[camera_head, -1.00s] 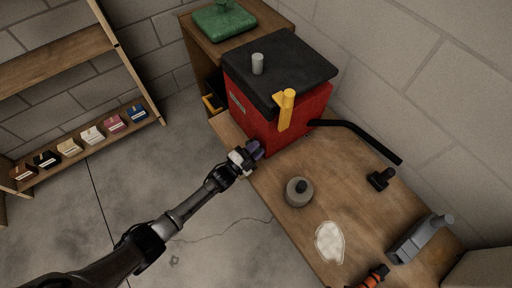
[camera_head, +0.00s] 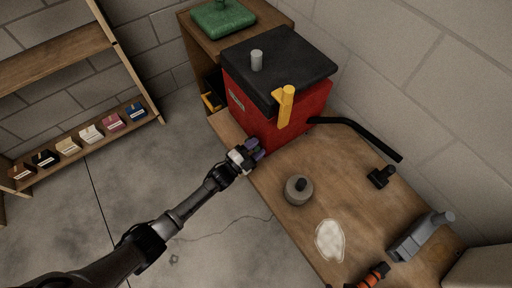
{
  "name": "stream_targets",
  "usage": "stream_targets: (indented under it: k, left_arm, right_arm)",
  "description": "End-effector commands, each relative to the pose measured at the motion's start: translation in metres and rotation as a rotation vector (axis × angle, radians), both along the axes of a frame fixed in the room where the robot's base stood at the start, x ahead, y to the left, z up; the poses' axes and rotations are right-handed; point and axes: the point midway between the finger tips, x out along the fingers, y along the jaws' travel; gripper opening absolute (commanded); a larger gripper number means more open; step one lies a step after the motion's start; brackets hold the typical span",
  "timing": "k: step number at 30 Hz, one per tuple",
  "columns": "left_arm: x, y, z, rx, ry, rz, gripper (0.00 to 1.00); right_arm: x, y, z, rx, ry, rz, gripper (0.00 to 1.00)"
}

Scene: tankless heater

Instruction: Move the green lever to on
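A red box (camera_head: 268,113) with a black lid (camera_head: 285,65) stands on the wooden bench; a yellow upright handle (camera_head: 286,106) is at its front corner and a grey peg (camera_head: 257,61) on its lid. I cannot make out a green lever on its visible sides. My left gripper (camera_head: 257,149), with purple fingertips, is at the bench's left edge, just below the red box. Its two fingertips show apart with nothing seen between them. My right gripper is not in view.
A green lidded object (camera_head: 223,18) sits on the wooden cabinet behind the box. The bench holds a grey round canister (camera_head: 298,190), a black bent bar (camera_head: 362,133), a pale patch (camera_head: 329,240), a grey tool (camera_head: 419,237) and an orange-and-black tool (camera_head: 373,277). Shelves stand left.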

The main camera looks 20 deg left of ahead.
Motion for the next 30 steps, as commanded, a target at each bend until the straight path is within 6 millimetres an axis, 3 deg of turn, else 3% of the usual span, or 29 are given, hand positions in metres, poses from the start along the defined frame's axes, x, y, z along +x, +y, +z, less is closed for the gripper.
stream_targets:
  k: [11, 30]
  left_arm:
    - [-0.005, 0.003, 0.0, -0.002, 0.0, 0.0, 0.52]
    - [-0.099, 0.057, -0.018, -0.001, 0.0, 0.0, 0.52]
  right_arm:
    - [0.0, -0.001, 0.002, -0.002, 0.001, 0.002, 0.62]
    - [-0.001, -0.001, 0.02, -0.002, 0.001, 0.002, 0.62]
